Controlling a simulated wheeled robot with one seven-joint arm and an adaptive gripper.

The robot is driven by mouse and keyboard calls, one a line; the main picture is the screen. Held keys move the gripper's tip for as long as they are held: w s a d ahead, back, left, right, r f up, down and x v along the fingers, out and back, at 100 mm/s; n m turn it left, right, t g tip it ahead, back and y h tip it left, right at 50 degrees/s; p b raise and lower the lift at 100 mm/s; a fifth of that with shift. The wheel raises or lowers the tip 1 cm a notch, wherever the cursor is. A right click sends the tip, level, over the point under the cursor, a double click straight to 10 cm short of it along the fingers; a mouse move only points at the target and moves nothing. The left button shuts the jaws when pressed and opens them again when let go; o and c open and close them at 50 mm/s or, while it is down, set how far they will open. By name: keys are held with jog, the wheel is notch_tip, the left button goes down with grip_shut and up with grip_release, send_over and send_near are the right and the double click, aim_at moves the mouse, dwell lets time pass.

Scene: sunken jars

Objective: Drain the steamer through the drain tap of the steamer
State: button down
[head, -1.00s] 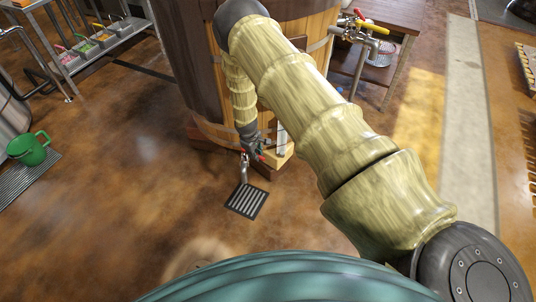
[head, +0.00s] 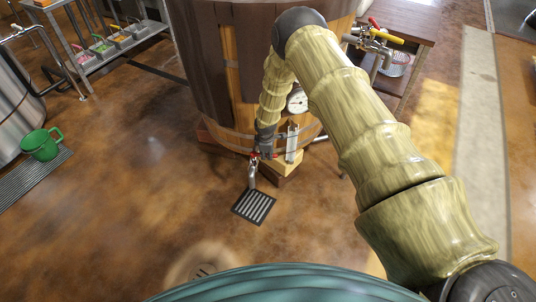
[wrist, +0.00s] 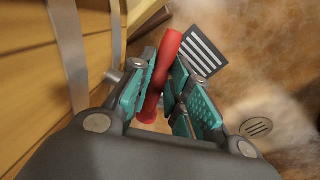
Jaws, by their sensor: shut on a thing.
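The steamer (head: 205,70) is a large round wooden vessel with dark upper cladding in the head view. Its drain tap (head: 252,172) comes out low on the front, with the spout over a square floor grate (head: 254,206). My gripper (head: 264,153) is at the tap, small and partly hidden in the head view. In the wrist view my gripper (wrist: 160,85) has its teal pads closed around the red tap handle (wrist: 169,50). The grate (wrist: 203,50) shows beyond the handle. No water is clearly visible at the spout.
A dial gauge (head: 297,100) and a sight glass (head: 292,143) sit on the steamer's side, close to my arm. Valves with red and yellow handles (head: 386,37) stand at the right. A green jug (head: 40,145) is at the left. The floor in front is clear. A round floor drain (wrist: 256,127) shows in the wrist view.

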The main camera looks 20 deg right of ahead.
jog(key=shift+d, duration=0.2)
jog(key=c, duration=1.3)
grip_release()
jog(key=shift+c, duration=0.2)
jog(key=shift+a, duration=0.1)
jog(key=shift+r, duration=0.1)
notch_tip(320, 180, up, 12)
jog(key=s+a, duration=0.1)
jog(key=s, duration=0.1)
jog(key=shift+f, duration=0.25)
